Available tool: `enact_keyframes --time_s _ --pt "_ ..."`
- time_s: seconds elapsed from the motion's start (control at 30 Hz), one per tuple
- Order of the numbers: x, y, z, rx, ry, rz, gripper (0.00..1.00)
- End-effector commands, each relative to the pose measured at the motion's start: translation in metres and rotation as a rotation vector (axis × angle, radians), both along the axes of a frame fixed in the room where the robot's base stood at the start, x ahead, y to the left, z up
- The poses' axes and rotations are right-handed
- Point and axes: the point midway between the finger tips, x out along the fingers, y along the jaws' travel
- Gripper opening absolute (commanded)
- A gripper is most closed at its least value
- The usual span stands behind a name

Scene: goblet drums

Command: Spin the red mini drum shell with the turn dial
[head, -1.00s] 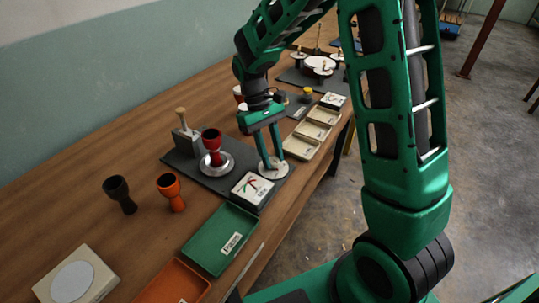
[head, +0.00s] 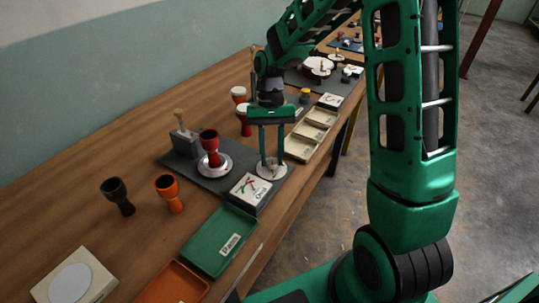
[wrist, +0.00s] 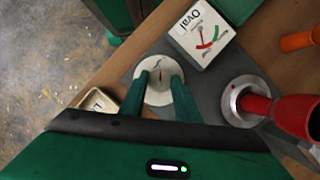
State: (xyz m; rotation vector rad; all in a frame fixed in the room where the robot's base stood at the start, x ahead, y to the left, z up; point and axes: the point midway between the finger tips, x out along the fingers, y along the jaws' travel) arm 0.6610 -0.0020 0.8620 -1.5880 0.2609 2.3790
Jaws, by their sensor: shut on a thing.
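The red mini drum shell (head: 209,146) stands upright on a round silver turntable (head: 224,166) on a dark grey base plate (head: 200,181). Both also show at the right of the wrist view, the shell (wrist: 297,115) beside the turntable rim (wrist: 232,100). The turn dial (head: 270,173) is a pale disc at the plate's front right corner. In the wrist view the dial (wrist: 158,92) lies between my fingers.
A gauge box (head: 249,189) marked "Oval" (wrist: 202,33) stands close beside the dial. A grey block with a wooden-handled tool (head: 183,138) is behind the shell. Black (head: 117,195) and orange (head: 169,191) shells, a green tray (head: 219,240) and cream trays (head: 306,138) are nearby.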

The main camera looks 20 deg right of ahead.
Motion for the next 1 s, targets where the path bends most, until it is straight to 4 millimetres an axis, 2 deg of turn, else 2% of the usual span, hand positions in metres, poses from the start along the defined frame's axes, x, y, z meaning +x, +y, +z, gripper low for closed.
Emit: enact_keyframes --time_s 0.43,0.47,0.5,0.83,1.0 --pt "0.003 0.000 0.000 -0.001 -0.007 -0.009 0.07" --pt "0.002 0.000 0.001 0.000 -0.006 -0.009 0.36" --pt "0.002 0.000 0.000 0.000 -0.006 -0.009 0.46" --pt "0.001 0.000 0.001 0.000 -0.003 -0.007 0.47" --pt "0.008 -0.002 0.016 0.001 -0.005 -0.007 0.47"
